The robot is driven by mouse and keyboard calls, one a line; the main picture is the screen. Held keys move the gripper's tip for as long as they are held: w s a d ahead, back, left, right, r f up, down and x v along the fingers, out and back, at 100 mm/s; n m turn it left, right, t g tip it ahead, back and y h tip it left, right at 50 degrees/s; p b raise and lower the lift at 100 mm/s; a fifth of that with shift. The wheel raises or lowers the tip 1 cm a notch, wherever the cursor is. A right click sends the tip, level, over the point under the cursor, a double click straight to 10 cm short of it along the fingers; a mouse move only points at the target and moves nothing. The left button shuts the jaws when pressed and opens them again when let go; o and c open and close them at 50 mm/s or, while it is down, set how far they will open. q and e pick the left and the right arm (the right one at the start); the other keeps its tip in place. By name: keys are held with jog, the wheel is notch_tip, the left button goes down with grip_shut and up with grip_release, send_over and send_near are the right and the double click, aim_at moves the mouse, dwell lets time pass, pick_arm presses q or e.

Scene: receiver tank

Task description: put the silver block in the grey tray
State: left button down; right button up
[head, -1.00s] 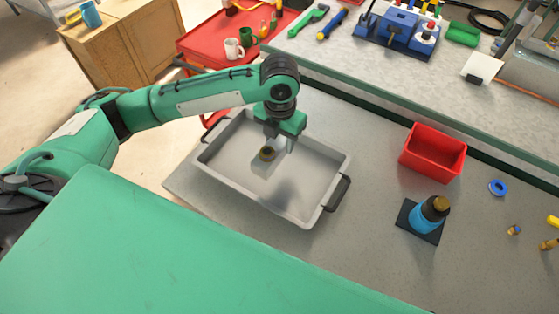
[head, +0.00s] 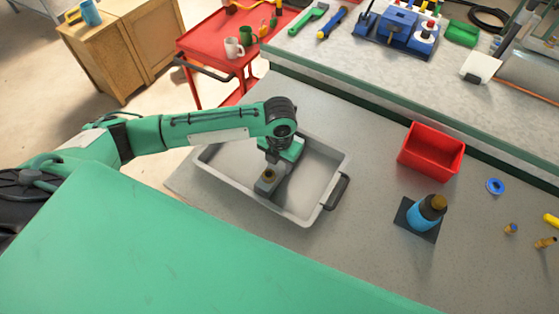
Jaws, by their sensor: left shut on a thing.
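The grey tray (head: 318,165) lies on the grey bench, with dark handles at its ends. My left gripper (head: 270,180) points down inside the tray's outline, left of its middle. It is shut on the silver block (head: 264,187), a small grey piece with a brass-coloured round part on top. The block is low, close to the tray floor; I cannot tell whether it touches it. The fingers partly hide the block. My right gripper is not in view.
A red bin (head: 431,151) and a blue bottle (head: 427,213) on a dark mat stand right of the tray. A blue ring (head: 495,186) and small brass fittings (head: 511,228) lie farther right. A red cart (head: 222,45) stands behind left. Bench between tray and bin is clear.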

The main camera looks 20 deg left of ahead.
aim_at(279, 163)
pick_arm(q)
jog(key=c, duration=0.8)
grip_release()
jog(key=shift+r, duration=0.1)
jog(key=shift+r, duration=0.35)
notch_tip(279, 163, up, 11)
jog(key=shift+r+b, duration=0.15)
jog(key=shift+b, duration=0.7)
